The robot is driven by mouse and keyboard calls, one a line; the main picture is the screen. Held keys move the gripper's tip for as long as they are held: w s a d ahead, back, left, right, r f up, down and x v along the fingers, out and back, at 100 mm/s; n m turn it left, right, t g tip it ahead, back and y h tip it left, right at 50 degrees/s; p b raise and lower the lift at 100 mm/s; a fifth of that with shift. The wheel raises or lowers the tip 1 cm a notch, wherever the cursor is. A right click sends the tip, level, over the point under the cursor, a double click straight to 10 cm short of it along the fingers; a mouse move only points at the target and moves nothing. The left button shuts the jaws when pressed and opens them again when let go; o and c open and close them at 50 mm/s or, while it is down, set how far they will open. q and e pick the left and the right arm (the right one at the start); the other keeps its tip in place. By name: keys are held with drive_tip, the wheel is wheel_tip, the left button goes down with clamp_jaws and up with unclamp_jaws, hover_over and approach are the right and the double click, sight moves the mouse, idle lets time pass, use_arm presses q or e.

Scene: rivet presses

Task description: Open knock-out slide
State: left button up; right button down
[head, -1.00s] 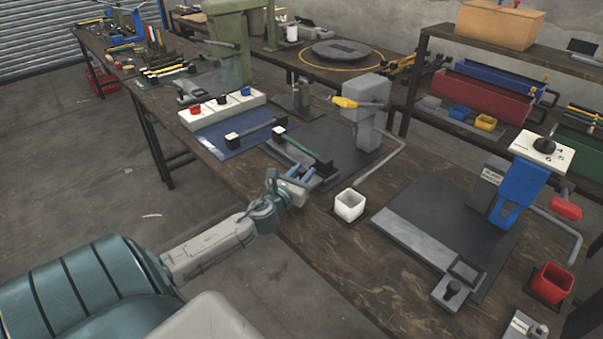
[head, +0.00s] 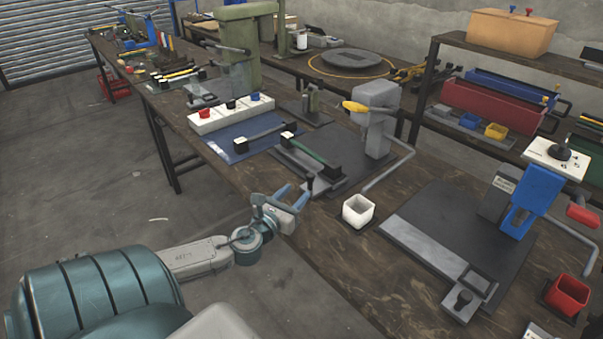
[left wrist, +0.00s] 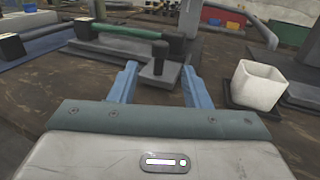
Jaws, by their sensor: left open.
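A small grey slide with a black upright knob (head: 310,184) sits at the front end of the grey-and-black press base; I take it for the knock-out slide. In the left wrist view the knob (left wrist: 158,62) stands on its grey block, between the lines of my two fingers and just beyond their tips. My left gripper (head: 292,196) is open and empty at the table's front edge, with its blue fingers pointing toward the knob. The left wrist view shows both fingers (left wrist: 160,72) apart, with no visible grip on the knob. My right gripper is not in view.
A white cup (head: 358,211) stands close right of the slide. A green bar (head: 312,155) lies behind it, and a blue mat (head: 228,142) is to the left. The grey press (head: 377,118) rises behind. A second press (head: 530,200) stands right.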

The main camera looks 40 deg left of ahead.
use_arm(q)
drive_tip(key=shift+v, duration=1.05)
